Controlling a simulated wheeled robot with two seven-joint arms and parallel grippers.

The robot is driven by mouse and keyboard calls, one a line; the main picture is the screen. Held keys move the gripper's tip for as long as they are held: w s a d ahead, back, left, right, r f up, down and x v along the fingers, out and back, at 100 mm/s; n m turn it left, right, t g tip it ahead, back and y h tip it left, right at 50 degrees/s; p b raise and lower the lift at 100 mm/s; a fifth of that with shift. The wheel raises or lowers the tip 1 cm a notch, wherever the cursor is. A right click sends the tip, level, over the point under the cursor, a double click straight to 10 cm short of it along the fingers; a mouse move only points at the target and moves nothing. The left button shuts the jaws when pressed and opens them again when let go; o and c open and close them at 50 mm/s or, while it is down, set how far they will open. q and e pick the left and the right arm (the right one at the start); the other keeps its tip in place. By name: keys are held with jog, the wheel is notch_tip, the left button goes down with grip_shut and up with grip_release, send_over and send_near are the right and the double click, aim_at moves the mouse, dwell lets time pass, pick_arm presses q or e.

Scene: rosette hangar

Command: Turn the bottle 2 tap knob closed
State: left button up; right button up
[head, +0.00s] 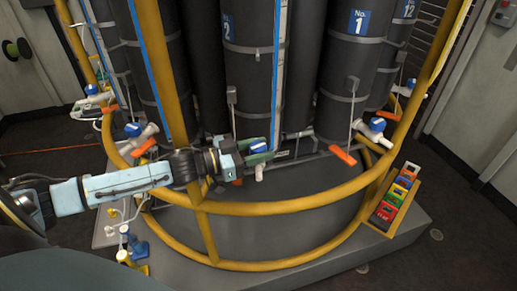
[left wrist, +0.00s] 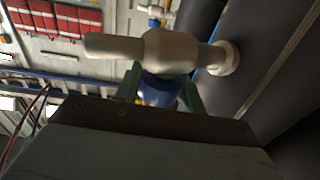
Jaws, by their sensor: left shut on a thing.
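Bottle 2 is a tall dark cylinder (head: 250,75) with a blue "2" label, partly hidden by a pale upright strip. Its tap has a blue knob (head: 258,145) low on the bottle's front. My left gripper (head: 259,152) reaches in from the left over the yellow rail and is shut on this knob. In the left wrist view the blue knob (left wrist: 158,91) sits between the green fingers, under the pale tap body (left wrist: 170,52). The fingers partly hide the knob, and I cannot tell its exact angle. My right gripper is out of view.
Yellow rails (head: 290,208) ring the bottles. Other taps with blue knobs stand left (head: 133,129) and right (head: 377,124), with orange handles (head: 343,155) hanging near. A yellow rack of coloured tags (head: 396,196) is at the right. A small blue-and-yellow fitting (head: 128,245) stands front left.

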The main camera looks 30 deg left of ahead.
aim_at(259, 146)
pick_arm(q)
jog(key=o, duration=1)
notch_tip(259, 146, up, 10)
jog(key=shift+r+p, duration=0.1)
jog(key=shift+p, duration=0.35)
